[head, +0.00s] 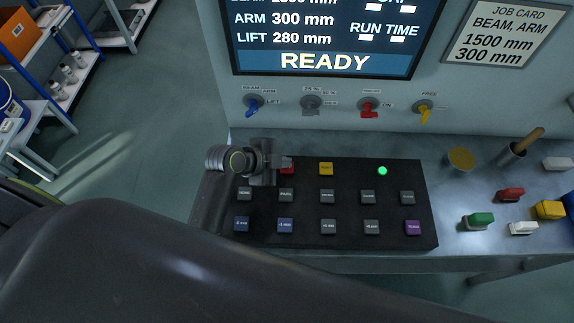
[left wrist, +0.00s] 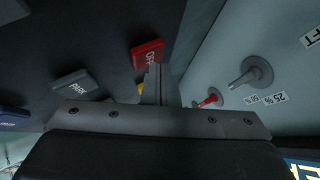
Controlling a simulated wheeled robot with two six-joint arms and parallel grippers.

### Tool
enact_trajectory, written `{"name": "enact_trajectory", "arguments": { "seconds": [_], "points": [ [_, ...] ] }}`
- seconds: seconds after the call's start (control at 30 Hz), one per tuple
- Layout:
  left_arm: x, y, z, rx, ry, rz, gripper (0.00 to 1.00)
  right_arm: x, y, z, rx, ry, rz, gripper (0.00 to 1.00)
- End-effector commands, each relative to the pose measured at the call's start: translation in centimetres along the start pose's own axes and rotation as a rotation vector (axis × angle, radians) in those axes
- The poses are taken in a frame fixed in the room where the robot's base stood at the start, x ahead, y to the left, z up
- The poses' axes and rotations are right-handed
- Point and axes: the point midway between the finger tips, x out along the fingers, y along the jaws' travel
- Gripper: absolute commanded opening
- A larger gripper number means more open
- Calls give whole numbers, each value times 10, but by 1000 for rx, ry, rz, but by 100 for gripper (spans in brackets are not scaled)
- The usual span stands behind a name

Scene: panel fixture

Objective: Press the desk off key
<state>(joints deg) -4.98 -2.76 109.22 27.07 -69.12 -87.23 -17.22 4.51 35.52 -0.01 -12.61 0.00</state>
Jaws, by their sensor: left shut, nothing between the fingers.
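The red desk off key (head: 288,171) sits in the top row of the black key desk (head: 355,242), partly hidden by my left gripper in the head view. In the left wrist view it is a red key marked OFF (left wrist: 147,53). My left gripper (head: 284,163) is shut and empty, with its fingertips right at this key. In the left wrist view the closed fingers (left wrist: 156,80) overlap the key's lower edge; I cannot tell if they touch it. My right gripper is not in view.
A yellow key (head: 326,169) and a green lamp (head: 382,170) share the top row. Grey keys, including PARK (left wrist: 80,82), lie in front. Selector knobs (head: 311,104) stick out of the panel behind.

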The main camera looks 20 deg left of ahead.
Motion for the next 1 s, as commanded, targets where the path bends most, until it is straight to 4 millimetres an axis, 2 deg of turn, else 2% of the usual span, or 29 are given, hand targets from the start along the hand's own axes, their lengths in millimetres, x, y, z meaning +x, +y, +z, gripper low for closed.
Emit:
{"name": "enact_trajectory", "arguments": {
  "seconds": [1.0],
  "points": [
    [6, 5, 5, -1, 0, 2, 0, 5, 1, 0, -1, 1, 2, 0]
  ]
}}
